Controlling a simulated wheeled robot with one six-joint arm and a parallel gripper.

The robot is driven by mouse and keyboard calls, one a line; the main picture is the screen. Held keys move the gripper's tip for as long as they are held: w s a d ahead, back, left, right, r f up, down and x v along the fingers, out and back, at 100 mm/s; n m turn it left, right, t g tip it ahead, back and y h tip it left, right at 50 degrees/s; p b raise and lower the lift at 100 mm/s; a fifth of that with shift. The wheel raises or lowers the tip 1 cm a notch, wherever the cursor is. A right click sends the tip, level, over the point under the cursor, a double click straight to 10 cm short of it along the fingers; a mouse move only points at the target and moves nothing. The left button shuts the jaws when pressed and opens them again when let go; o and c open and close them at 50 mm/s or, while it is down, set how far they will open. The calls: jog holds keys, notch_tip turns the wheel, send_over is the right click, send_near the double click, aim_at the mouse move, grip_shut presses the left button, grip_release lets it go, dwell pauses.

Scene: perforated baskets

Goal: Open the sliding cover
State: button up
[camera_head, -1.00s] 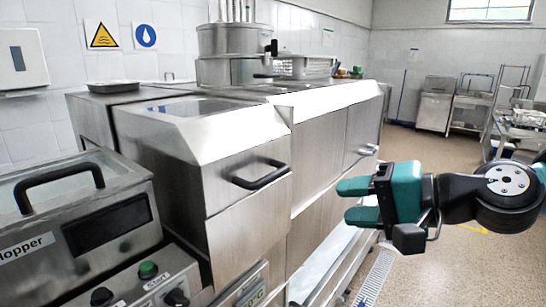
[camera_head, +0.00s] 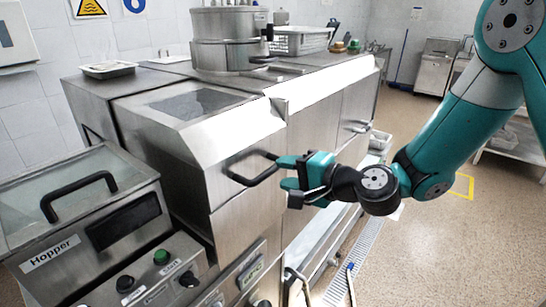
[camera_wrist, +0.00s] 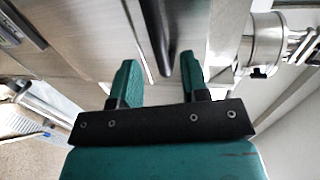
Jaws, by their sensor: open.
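The steel cover (camera_head: 235,195) has a sloped top and a black bar handle (camera_head: 236,170) on its front, left of centre in the head view. It sits against the steel machine body. My gripper (camera_head: 283,172) has teal fingers and is at the right end of the handle. In the wrist view the black handle (camera_wrist: 155,35) runs down between the two fingers of my gripper (camera_wrist: 158,78). The fingers are apart, with space on both sides of the handle. Whether either touches it cannot be told.
A hopper (camera_head: 80,220) with a glass lid and handle stands at the lower left, beside a button panel (camera_head: 150,275). A steel pot (camera_head: 228,35) and a wire basket (camera_head: 300,40) stand on top of the machine.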

aim_at(275, 171)
jog(key=shift+p+x, duration=0.75)
jog(key=shift+x, duration=1.55)
jog(key=shift+c, duration=0.4)
grip_shut()
